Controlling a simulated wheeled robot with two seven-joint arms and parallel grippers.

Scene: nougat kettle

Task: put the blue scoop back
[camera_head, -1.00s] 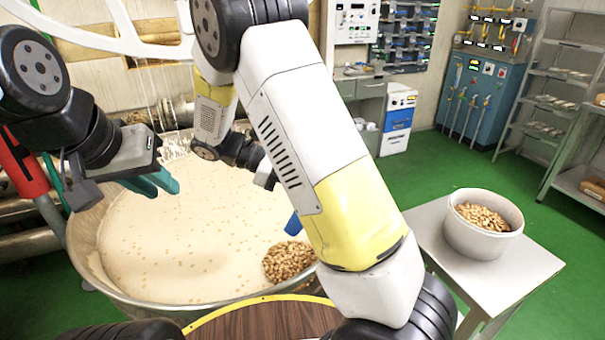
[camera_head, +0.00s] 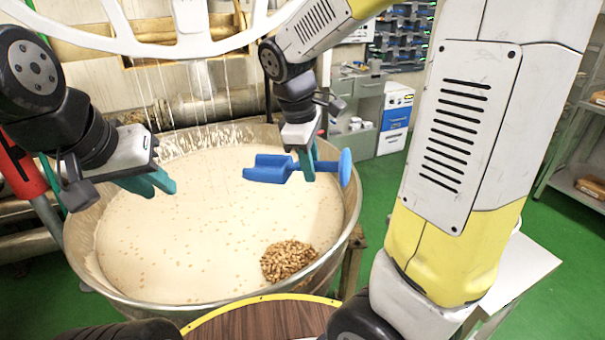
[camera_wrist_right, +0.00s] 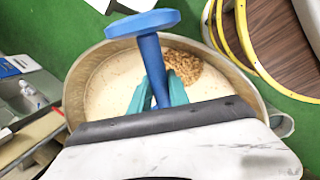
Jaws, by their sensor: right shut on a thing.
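The blue scoop (camera_head: 270,168) hangs in the air over the right part of the kettle, lying roughly level, with its trough to the left and its round end plate to the right. My right gripper (camera_head: 308,168) is shut on its handle. In the right wrist view the scoop's handle (camera_wrist_right: 151,62) stands between the teal fingers (camera_wrist_right: 158,90), with the round end nearest the camera; its trough is hidden. My left gripper (camera_head: 158,184) is open and empty above the kettle's left side. No holder for the scoop can be made out.
The wide kettle (camera_head: 82,240) holds pale nougat, with a heap of nuts (camera_head: 287,260) near its front right. A white-topped table (camera_head: 525,262) stands at the right, mostly behind my right arm. A brown round lid with yellow rim (camera_head: 262,318) is in front.

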